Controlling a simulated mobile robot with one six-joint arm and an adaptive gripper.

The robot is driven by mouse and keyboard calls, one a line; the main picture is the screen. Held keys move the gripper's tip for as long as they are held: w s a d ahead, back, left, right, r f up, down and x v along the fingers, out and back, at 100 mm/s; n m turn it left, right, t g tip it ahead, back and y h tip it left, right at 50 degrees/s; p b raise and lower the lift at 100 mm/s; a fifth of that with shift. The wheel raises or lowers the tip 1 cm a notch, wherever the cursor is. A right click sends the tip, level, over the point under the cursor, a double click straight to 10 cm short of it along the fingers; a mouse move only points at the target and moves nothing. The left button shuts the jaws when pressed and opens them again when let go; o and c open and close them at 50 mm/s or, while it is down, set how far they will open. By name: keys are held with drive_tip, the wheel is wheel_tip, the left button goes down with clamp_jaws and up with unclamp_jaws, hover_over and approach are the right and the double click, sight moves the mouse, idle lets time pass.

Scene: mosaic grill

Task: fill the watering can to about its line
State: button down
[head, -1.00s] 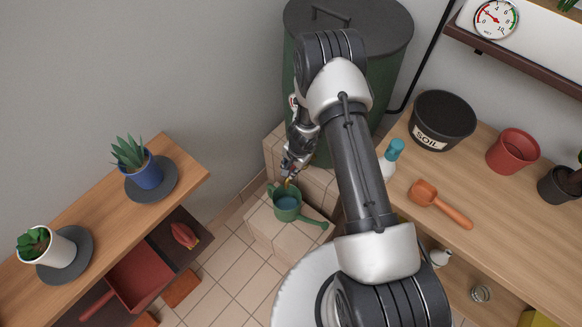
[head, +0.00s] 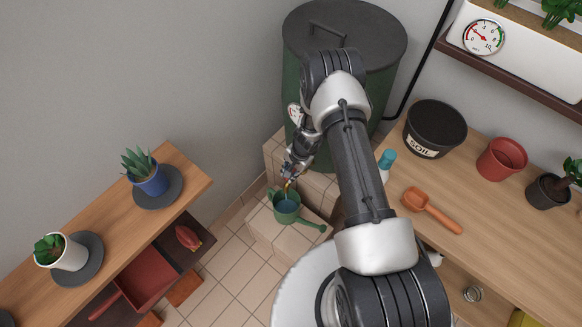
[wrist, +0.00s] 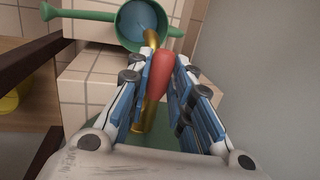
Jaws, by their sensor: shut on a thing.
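The green watering can (head: 285,211) stands upright on a tiled step below the green barrel, with blue water inside. Its inside with the water also shows in the wrist view (wrist: 136,22); I cannot make out a fill line. A brass tap (wrist: 150,42) with a red handle (wrist: 161,72) sits above the can, its outlet over the opening. My gripper (wrist: 165,65) is shut on the red tap handle, with its blue-padded fingers on both sides of it. In the head view my gripper (head: 290,178) is just above the can and hides most of the tap.
The green barrel (head: 370,85) with a dark lid stands behind my arm. The tiled step (head: 265,236) supports the can. The right bench (head: 470,170) holds a soil bucket (head: 434,132), red pot (head: 501,158) and orange scoop (head: 430,208). A plant shelf (head: 187,166) is at left.

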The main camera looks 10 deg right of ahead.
drive_tip(key=shift+w+r+p, duration=0.15)
drive_tip(key=shift+r+p, duration=0.05)
drive_tip(key=shift+p, duration=0.4)
drive_tip(key=c, duration=1.4)
unclamp_jaws()
drive_tip(key=shift+c, duration=0.2)
drive_tip(key=v, duration=1.2)
drive_tip(key=shift+d, duration=0.2)
